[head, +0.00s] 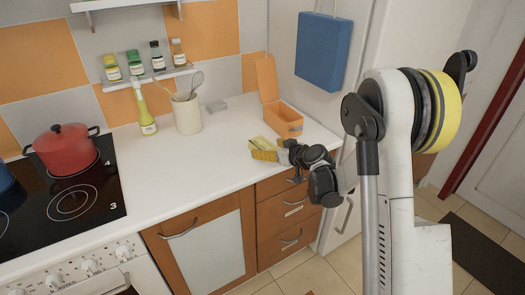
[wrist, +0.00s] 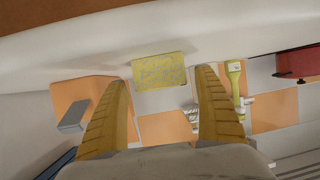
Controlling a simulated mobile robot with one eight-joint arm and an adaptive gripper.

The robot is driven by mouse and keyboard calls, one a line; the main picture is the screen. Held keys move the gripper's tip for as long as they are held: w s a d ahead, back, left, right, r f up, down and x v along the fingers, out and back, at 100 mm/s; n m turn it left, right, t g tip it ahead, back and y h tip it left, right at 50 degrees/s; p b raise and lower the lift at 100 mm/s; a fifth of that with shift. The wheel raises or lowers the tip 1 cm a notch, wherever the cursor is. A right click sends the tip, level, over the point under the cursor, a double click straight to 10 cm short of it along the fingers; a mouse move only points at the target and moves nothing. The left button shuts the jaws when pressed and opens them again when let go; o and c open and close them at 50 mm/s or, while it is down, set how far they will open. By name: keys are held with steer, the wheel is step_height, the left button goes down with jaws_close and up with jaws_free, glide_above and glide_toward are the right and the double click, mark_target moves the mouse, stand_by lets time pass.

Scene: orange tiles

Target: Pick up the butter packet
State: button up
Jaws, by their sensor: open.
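The butter packet (wrist: 160,71) is a yellow rectangle with faint printed markings. In the wrist view it shows between and just beyond the tips of my two ribbed yellow fingers, with a gap on each side. My gripper (wrist: 162,78) is open with nothing between its fingers touching them visibly. In the head view my gripper (head: 262,150) is low over the white counter, near its front edge, pointing left. A pale yellow patch beside the fingers there may be the packet, but it is too small to tell.
An open orange box (head: 285,123) stands just behind my gripper. A red pot (head: 67,150) is on the stove at left. The counter's left middle is clear.

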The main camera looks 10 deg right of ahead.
mark_target(262, 147)
steer(key=b+x, duration=0.1)
steer(key=x, duration=0.2)
steer(key=shift+w+a+f, duration=0.2)
steer(key=shift+w+a, duration=0.05)
steer(key=shift+r, duration=0.1)
steer(key=c, duration=1.5)
steer(key=shift+o, duration=0.2)
